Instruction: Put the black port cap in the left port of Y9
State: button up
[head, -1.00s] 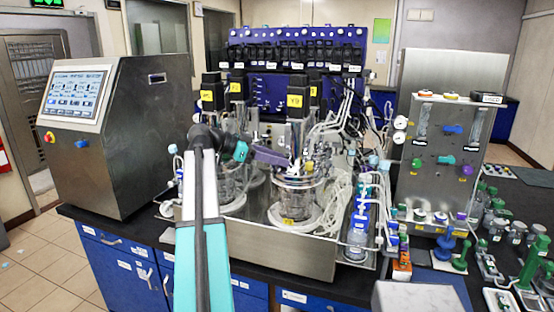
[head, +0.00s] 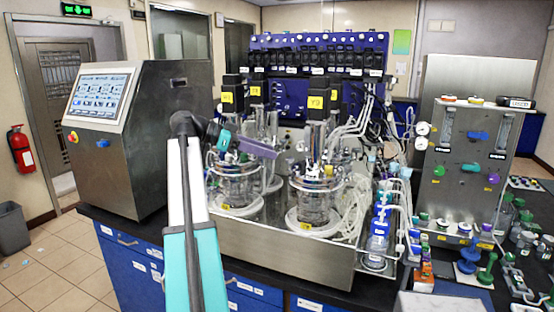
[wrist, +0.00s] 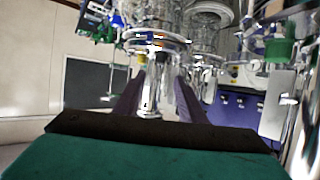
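The Y9 label (head: 315,101) is on a black motor block above the right-hand glass vessel (head: 316,200). Metal fittings and tubes crowd this vessel's lid, and I cannot make out its left port. My gripper (head: 272,150), with purple fingers, is in front of and between the two vessels, near lid height. In the wrist view its two fingers (wrist: 158,100) stand apart, with vessel glass and metal behind the gap and no held thing visible. I cannot pick out the black port cap in either view.
A second glass vessel (head: 236,185) stands to the left in the same steel tray (head: 290,255). A control cabinet (head: 150,130) stands at the left. A steel panel with valves (head: 465,150) and bottles with blue parts (head: 378,235) are at the right. Tubing hangs right of Y9.

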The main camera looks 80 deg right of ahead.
jog(key=shift+w+a+r, duration=0.3)
jog(key=shift+w, duration=0.3)
jog(key=shift+w, duration=0.1)
dwell(0.4)
